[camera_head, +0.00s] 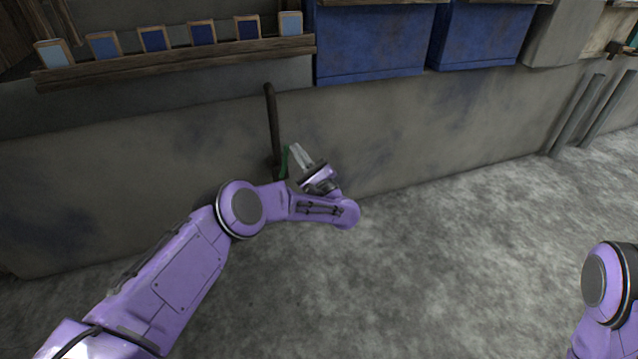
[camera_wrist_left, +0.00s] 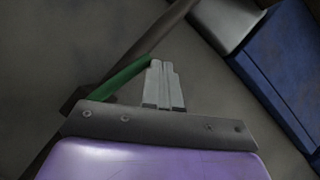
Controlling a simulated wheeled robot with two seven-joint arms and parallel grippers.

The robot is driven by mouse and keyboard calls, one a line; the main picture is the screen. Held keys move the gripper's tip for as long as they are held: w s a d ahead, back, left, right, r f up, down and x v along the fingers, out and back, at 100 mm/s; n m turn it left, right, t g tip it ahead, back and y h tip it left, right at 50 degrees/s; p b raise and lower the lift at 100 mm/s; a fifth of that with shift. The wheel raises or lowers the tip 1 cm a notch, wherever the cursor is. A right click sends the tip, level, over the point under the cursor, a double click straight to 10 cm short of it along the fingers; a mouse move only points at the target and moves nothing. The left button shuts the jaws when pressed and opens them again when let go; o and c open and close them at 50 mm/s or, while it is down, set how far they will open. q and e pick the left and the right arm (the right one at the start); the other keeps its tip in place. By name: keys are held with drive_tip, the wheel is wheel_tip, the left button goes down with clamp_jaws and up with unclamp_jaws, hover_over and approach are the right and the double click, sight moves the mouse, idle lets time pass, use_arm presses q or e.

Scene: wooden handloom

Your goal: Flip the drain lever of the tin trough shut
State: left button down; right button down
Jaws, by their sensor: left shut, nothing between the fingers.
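The green lever (camera_head: 284,161) is a short bar beside the lower end of a dark upright pipe (camera_head: 271,112), in front of the grey wall. In the left wrist view the lever (camera_wrist_left: 124,76) slants up, its upper end close beside my fingertips. My left gripper (camera_head: 298,152) is shut and empty, just right of the lever; the left wrist view shows its fingers (camera_wrist_left: 162,66) together. I cannot tell whether it touches the lever. My left arm hides the pipe's foot. I cannot tell which surface is the tin trough. My right gripper is out of view.
A long grey wall or vat front (camera_head: 430,130) runs behind the gripper. Blue bins (camera_head: 370,45) stand above it. A wooden rack (camera_head: 180,62) with several colour tiles is at upper left. Grey posts (camera_head: 590,105) stand at right. The floor (camera_head: 450,270) in front is clear.

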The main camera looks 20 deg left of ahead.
use_arm(q)
drive_tip(key=shift+s+a+r, duration=0.3)
drive_tip(key=shift+s+a, duration=0.3)
drive_tip(key=shift+a, duration=0.2)
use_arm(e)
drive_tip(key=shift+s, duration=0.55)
